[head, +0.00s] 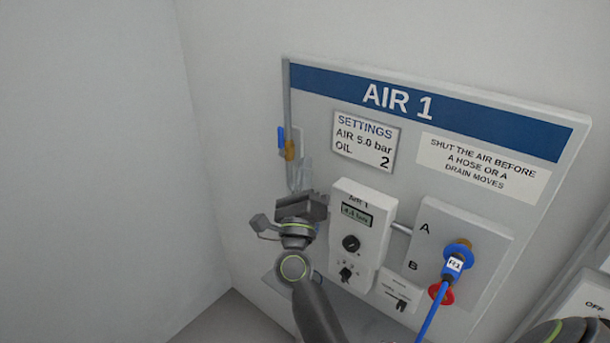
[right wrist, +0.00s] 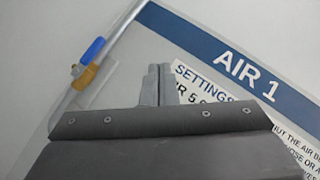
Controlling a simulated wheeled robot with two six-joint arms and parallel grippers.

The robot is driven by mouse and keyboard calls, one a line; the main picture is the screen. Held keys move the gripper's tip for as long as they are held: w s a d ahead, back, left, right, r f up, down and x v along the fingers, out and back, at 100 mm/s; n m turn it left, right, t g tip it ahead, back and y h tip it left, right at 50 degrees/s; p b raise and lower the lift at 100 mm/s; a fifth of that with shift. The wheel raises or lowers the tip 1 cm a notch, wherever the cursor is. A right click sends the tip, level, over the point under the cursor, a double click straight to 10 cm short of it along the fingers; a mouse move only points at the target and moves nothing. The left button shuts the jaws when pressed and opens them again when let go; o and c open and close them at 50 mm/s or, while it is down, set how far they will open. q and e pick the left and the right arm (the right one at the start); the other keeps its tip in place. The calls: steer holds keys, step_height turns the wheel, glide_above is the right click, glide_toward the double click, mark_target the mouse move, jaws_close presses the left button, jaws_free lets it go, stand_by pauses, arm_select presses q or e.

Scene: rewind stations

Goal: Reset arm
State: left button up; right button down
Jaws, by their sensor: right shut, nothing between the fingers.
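My right gripper (head: 304,168) is in front of the left part of the AIR 1 panel (head: 480,122), left of the white regulator box. Its fingers are together with nothing between them. In the right wrist view the shut fingers (right wrist: 156,84) show over the panel, between the blue-handled valve (right wrist: 88,62) and the SETTINGS card. In the head view the valve's blue lever (head: 281,140) and brass body (head: 290,150) are just above the fingers, on a grey pipe; I cannot tell whether they touch. My left gripper is not in view.
The white regulator box (head: 374,220) has a small display and knobs. Right of it, a blue hose (head: 432,312) tagged R1 runs from port A; a red ring (head: 441,294) is at B. An OFF box (head: 592,306) is at the right edge. Bare wall (head: 90,150) lies left.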

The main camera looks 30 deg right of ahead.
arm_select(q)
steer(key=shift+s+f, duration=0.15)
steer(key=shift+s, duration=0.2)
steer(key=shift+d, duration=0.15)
